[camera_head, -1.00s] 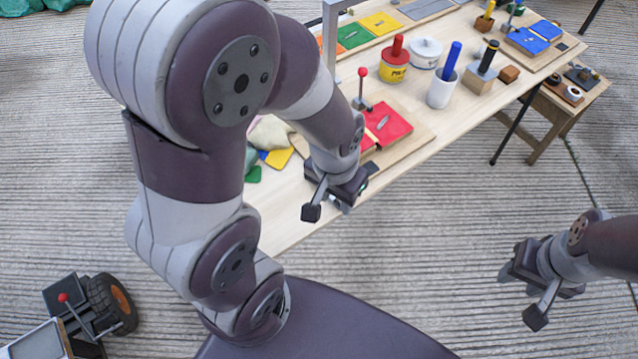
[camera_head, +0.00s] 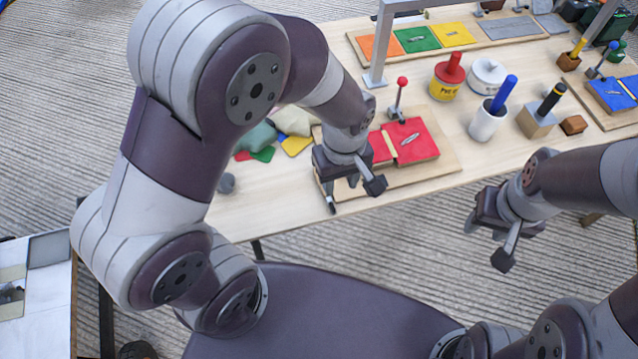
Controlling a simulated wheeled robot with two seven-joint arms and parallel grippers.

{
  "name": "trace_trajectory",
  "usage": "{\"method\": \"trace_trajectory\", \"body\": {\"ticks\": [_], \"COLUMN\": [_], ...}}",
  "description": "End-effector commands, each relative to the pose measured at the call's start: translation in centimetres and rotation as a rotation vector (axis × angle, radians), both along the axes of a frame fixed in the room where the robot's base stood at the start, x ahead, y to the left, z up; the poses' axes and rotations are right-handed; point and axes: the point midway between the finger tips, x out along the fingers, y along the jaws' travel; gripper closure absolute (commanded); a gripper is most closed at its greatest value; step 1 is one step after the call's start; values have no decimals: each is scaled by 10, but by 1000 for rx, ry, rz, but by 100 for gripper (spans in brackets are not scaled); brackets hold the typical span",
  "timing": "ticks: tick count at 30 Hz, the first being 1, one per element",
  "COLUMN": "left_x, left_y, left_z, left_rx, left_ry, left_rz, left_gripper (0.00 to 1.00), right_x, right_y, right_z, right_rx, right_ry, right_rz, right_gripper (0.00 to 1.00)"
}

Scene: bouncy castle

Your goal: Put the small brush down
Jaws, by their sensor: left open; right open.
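My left gripper (camera_head: 352,196) is open over the near edge of the wooden table, just in front of the red hinged pad (camera_head: 418,142). No object shows clearly between its fingers. My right gripper (camera_head: 487,242) is open and empty, off the table's front edge. I cannot tell for sure which thing is the small brush.
A red-topped yellow pot (camera_head: 447,86) and a white lidded pot (camera_head: 487,76) stand mid-table. A red-knobbed lever (camera_head: 400,97) stands behind the red pad. Cloth pieces (camera_head: 293,122) lie left of my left gripper. A grey metal frame (camera_head: 376,60) rises behind. Bare tabletop (camera_head: 270,196) shows at front left.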

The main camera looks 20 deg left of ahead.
Motion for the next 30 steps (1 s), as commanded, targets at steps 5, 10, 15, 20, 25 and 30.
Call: {"method": "trace_trajectory", "body": {"ticks": [5, 10, 15, 20, 25, 30], "left_x": [-1, -1, -1, 0, 1, 1], "left_y": [1, 1, 5, 7, 7, 7], "left_z": [-39, -69, -92, -120, -125, -125], "left_rx": [2, 1, 2, 1, 1, 1], "left_ry": [7, 3, 5, 3, 1, 1], "left_rz": [14, 13, 12, 11, 11, 11], "left_gripper": [60, 60, 60, 60, 60, 79], "right_x": [0, 0, 0, 0, 0, 0], "right_y": [0, 0, 0, 0, 0, 0], "right_z": [-7, -10, -13, -16, -16, -16], "right_rx": [0, 0, 0, 0, 0, 0], "right_ry": [0, 0, 0, 0, 0, 0], "right_rz": [0, 0, 0, 0, 0, 0], "right_gripper": [57, 57, 57, 57, 57, 57]}}
